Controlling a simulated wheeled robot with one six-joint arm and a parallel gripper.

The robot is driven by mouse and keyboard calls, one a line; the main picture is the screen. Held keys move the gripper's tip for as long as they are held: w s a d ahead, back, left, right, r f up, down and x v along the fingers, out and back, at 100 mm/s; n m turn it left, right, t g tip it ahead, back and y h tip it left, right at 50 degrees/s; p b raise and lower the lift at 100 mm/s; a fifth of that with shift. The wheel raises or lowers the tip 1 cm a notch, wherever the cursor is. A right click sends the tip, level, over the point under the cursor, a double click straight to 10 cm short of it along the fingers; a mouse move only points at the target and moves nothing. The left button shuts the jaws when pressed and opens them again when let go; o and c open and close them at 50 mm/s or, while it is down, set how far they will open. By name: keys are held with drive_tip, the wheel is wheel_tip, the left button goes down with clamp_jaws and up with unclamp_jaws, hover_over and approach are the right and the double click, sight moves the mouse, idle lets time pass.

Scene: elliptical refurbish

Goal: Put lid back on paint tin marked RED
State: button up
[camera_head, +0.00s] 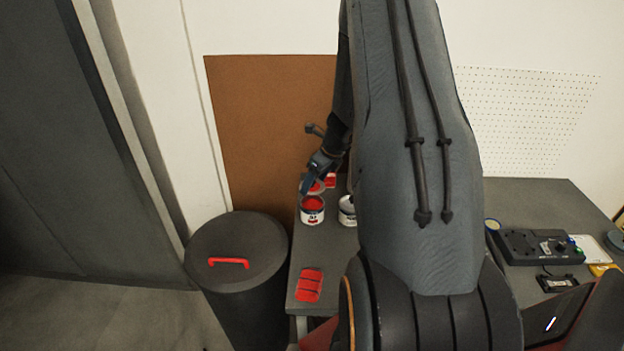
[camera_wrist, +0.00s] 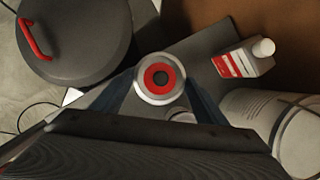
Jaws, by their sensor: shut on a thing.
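My gripper (camera_head: 311,184) is shut on a round lid (camera_head: 317,187) with a silver rim and a red face. The label's writing is too small to read. In the wrist view the lid and gripper hide most or all of that tin. I cannot tell whether lid and tin touch.
A second white tin (camera_head: 347,211) stands close on the right, partly behind my arm. A white bottle with a red label (camera_wrist: 243,62) and a large white bucket (camera_wrist: 285,122) are nearby. A red item (camera_head: 309,285) lies in front on the table. A dark bin (camera_head: 237,245) stands left.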

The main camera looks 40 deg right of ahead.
sight(317, 190)
drive_tip(key=shift+f+b, duration=2.75)
drive_tip(key=shift+f, duration=0.2)
drive_tip(key=shift+f, duration=0.1)
idle(0.6)
drive_tip(key=o, duration=1.4)
drive_tip(key=shift+r+p, duration=3.5)
drive_tip(key=shift+p, duration=0.35)
clamp_jaws()
